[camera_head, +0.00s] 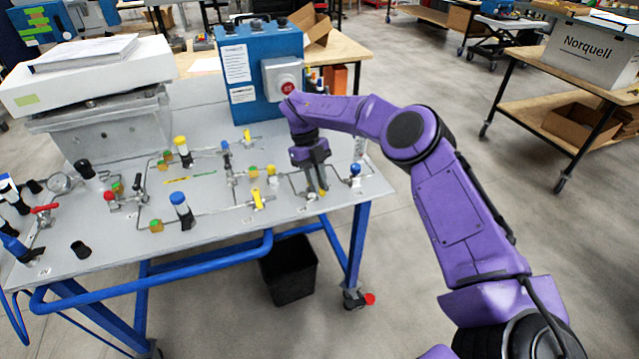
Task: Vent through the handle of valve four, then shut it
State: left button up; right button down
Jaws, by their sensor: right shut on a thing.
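My right gripper (317,186) points down over the right end of the metal bench panel, its purple arm coming in from the right. It is shut on a valve handle, of which only a little yellow (323,192) shows between and beside the dark fingers. The fingers hide most of this valve, so its angle and number cannot be read. Other yellow valve handles stand at the middle front (257,198) and at the back (247,135). A red-handled valve (110,196) is at the left. My left gripper is not in view.
Thin pipes link several fittings on the panel (205,225). A blue-topped fitting (355,170) stands just right of my gripper. A blue box (235,70) with a red button (287,87) stands behind. A black bin (289,272) is under the bench.

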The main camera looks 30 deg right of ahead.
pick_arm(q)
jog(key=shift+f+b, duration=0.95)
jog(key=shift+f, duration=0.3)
pick_arm(e)
jog(key=shift+a+f+m+y, duration=0.15)
jog(key=shift+a+m+y, duration=0.15)
jog(key=shift+m, duration=0.5)
jog(key=shift+a+f+m+y, duration=0.15)
jog(key=shift+m+y, duration=0.25)
jog(key=shift+m, duration=0.4)
jog(key=shift+r, duration=0.1)
